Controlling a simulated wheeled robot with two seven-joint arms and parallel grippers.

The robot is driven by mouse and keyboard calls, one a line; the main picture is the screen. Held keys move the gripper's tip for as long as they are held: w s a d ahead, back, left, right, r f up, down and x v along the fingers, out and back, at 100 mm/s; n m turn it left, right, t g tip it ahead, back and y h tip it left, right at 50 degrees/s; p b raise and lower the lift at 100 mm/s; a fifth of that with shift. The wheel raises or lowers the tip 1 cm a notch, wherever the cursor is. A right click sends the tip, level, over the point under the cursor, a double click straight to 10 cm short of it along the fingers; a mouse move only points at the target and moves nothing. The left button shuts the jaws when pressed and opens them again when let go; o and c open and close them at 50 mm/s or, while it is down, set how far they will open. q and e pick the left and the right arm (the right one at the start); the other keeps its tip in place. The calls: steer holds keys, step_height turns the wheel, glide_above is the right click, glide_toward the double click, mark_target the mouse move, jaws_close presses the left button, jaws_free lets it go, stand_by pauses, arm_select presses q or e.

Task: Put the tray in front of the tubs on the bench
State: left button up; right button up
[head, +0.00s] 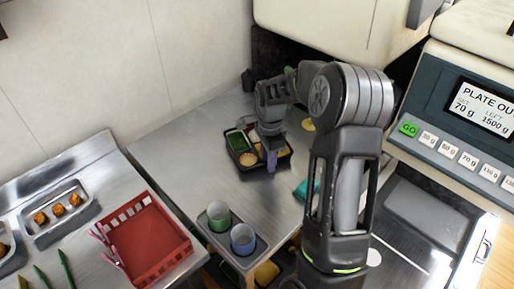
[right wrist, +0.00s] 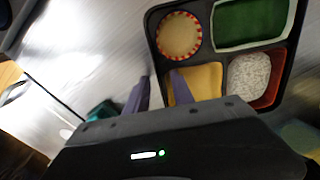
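The black bento tray (head: 283,157) lies on the steel bench (head: 175,150), behind the tubs. Its compartments hold a green item, a round beige cup with a red-striped rim, a yellow cup and a red cup with speckled white food. A green tub (head: 218,217) and a blue tub (head: 242,239) stand in a grey holder at the bench's front. My right gripper (right wrist: 161,92) is at the tray's edge beside the yellow cup. Its fingers are apart, one outside the rim and one inside. My left gripper is not in view.
A red basket (head: 150,240) with pink tongs and a steel dish of orange pieces (head: 58,212) sit on the left counter. A scale display (head: 480,108) stands at right. A teal item (head: 305,189) lies near my right arm. Bare bench lies between tray and tubs.

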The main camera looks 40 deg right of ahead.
jaws_close()
stand_by(1.4)
